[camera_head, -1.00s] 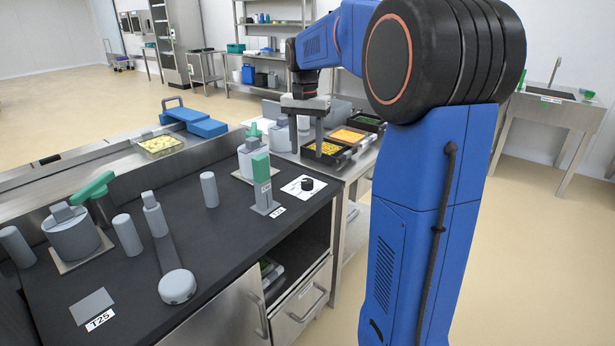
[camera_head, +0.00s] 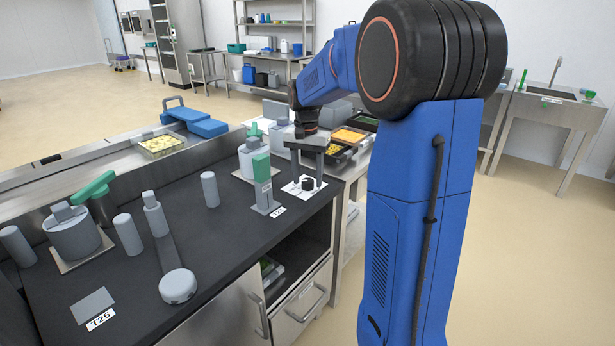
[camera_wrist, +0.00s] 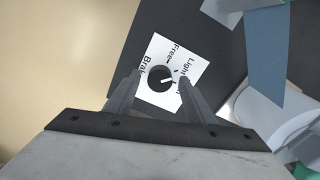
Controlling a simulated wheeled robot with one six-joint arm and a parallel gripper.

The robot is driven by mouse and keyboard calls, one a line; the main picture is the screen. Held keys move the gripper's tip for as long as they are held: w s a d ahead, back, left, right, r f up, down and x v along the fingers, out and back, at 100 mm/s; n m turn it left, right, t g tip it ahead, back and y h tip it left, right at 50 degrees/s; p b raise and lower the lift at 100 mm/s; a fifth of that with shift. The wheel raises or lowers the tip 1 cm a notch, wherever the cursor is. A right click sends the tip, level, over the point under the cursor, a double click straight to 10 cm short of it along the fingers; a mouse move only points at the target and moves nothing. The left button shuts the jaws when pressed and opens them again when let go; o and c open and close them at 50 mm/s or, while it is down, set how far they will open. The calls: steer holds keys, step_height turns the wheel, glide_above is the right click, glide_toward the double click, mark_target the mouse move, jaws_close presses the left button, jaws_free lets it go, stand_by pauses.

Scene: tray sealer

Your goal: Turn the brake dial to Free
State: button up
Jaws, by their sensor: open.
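The brake dial (camera_head: 308,184) is a small black knob on a white label plate (camera_head: 293,188) at the right end of the dark worktop. In the wrist view the dial (camera_wrist: 160,77) has a white pointer line aimed to the right, toward a partly hidden word. The plate (camera_wrist: 160,50) reads "Free", "Light" and a partly hidden "Brak…". My gripper (camera_head: 307,180) points down over the dial. Its fingers are open, one on each side of the dial in the wrist view (camera_wrist: 158,82). I cannot tell whether they touch it.
A grey post with a green top (camera_head: 262,180) stands just left of the plate. A grey cylinder with a green handle (camera_head: 250,160) is behind it. Food trays (camera_head: 340,150) sit on the counter beyond. The worktop's right edge is close to the dial.

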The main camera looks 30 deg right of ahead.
steer(key=c, duration=1.1)
steer(key=shift+o, duration=0.2)
steer(key=n, duration=0.4)
steer(key=shift+n, duration=2.4)
steer(key=o, duration=1.1)
steer(key=shift+c, duration=0.2)
